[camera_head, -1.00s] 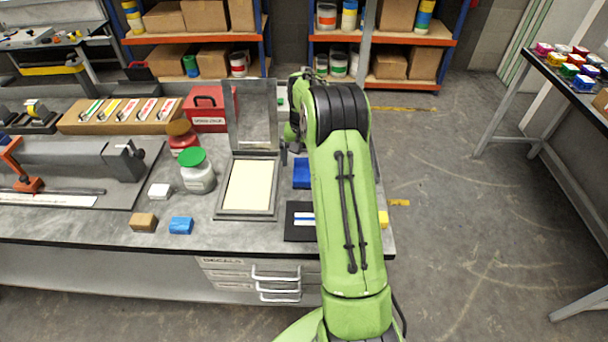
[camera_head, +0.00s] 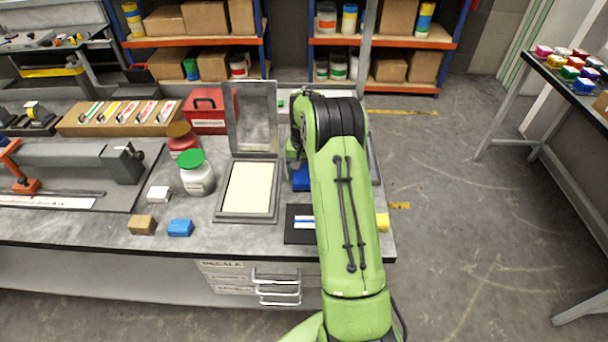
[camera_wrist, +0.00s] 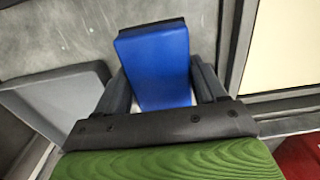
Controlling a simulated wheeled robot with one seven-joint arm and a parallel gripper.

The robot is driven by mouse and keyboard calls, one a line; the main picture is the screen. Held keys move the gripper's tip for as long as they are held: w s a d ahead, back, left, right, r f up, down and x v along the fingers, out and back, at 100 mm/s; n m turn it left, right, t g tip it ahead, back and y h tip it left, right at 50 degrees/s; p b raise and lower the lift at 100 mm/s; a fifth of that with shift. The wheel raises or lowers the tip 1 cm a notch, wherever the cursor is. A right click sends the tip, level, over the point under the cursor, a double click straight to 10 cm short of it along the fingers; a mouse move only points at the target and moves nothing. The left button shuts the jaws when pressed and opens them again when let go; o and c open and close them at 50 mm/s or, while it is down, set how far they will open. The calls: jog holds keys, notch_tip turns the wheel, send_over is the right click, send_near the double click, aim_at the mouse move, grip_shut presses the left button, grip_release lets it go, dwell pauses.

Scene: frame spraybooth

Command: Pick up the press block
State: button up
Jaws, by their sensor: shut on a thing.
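The press block, a blue block (camera_wrist: 155,62) with a dark end and a pale underside, fills the space between my gripper's fingers in the wrist view. My gripper (camera_wrist: 162,84) is shut on it, with one dark finger against each side. In the head view the blue block (camera_head: 301,180) shows partly, between the framed tray and my green arm. My wrist covers its back part. I cannot tell whether the block is clear of the bench.
An open hinged frame (camera_head: 222,205) with a cream panel stands just left. A dark mat (camera_head: 298,236) with a blue and white strip lies in front. A grey tray (camera_wrist: 75,95) is beside my gripper in the wrist view. Jars and small blocks are further left.

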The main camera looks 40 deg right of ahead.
aim_at(304, 171)
notch_tip(304, 171, up, 10)
jog(key=shift+r+p, duration=0.1)
jog(key=shift+p, duration=0.75)
